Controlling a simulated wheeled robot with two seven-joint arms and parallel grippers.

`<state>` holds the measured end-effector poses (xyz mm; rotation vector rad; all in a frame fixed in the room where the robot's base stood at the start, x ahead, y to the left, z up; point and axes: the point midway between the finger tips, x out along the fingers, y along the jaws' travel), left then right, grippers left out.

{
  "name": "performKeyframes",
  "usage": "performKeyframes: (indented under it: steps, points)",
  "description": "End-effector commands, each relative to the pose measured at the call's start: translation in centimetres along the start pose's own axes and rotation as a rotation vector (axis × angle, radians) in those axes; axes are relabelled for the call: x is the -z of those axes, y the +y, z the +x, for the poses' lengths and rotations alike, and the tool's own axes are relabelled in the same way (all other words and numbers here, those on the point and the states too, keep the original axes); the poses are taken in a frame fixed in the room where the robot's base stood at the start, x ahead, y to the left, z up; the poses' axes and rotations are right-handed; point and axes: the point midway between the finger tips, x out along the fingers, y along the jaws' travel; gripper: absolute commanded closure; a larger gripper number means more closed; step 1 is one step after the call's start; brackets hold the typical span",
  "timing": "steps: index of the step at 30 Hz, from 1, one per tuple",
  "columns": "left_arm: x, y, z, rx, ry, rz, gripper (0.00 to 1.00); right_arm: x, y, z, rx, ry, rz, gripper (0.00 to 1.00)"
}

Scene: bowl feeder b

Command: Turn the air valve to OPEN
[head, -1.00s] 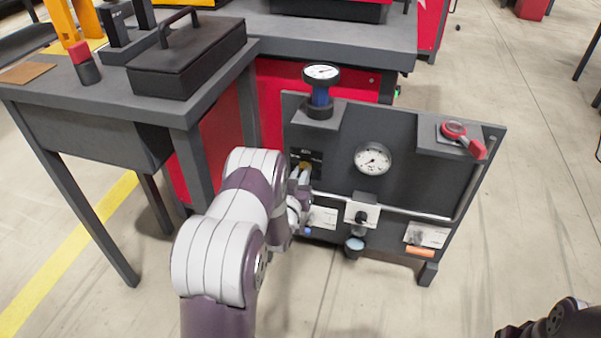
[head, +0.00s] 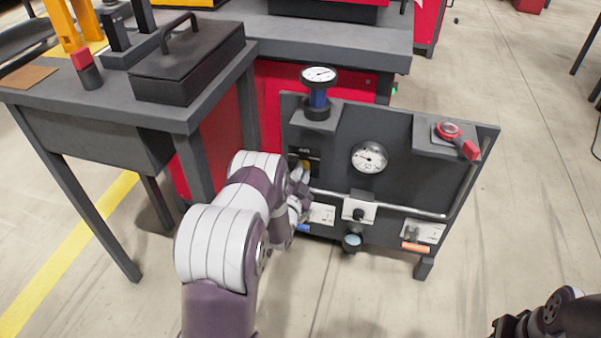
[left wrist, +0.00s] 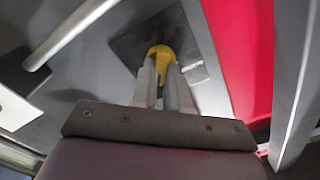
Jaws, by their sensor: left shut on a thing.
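A yellow valve handle (left wrist: 160,54) sits on a dark square plate (left wrist: 137,42) in the left wrist view. My left gripper (left wrist: 162,78) is shut on this handle, with one finger on each side. In the head view only a small yellow part of the handle (head: 306,166) shows at the left of the dark panel (head: 400,160). My left arm and gripper (head: 298,190) hide most of it. The markings beside the valve are too small to read, so I cannot tell how far it is turned. My right gripper (head: 512,326) is partly in view at the bottom right, away from the panel.
The panel also carries a round gauge (head: 369,157), a blue regulator with a gauge (head: 318,97), a red lever (head: 456,139), a metal pipe (head: 410,211) and a white block with a black knob (head: 360,210). A grey table (head: 110,104) stands left.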

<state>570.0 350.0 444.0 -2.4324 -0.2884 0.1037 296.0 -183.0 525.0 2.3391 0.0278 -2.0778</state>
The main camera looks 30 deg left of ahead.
Motion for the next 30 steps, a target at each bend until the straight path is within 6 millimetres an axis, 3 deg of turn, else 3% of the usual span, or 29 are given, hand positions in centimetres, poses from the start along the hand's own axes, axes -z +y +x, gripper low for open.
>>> performKeyframes:
  steps: [24,25,26,27,30]
  points:
    - [-0.13,0.17,-0.09,-0.003,-0.003,0.107,1.00,0.03,0.00,-0.28,0.000,0.000,0.000,0.57]
    - [-0.13,0.17,-0.09,-0.003,-0.003,0.107,0.75,0.03,0.00,-0.28,0.000,0.000,0.000,0.57]
    - [-0.13,0.16,-0.09,-0.003,-0.003,0.107,0.66,0.03,0.00,-0.28,0.000,0.000,0.000,0.57]
    - [-0.11,0.15,-0.08,-0.003,-0.003,0.107,0.60,0.04,0.00,-0.28,0.000,0.000,0.000,0.57]
    - [-0.08,0.13,-0.05,-0.002,-0.002,0.106,0.60,0.04,0.00,-0.28,0.000,0.000,0.000,0.57]
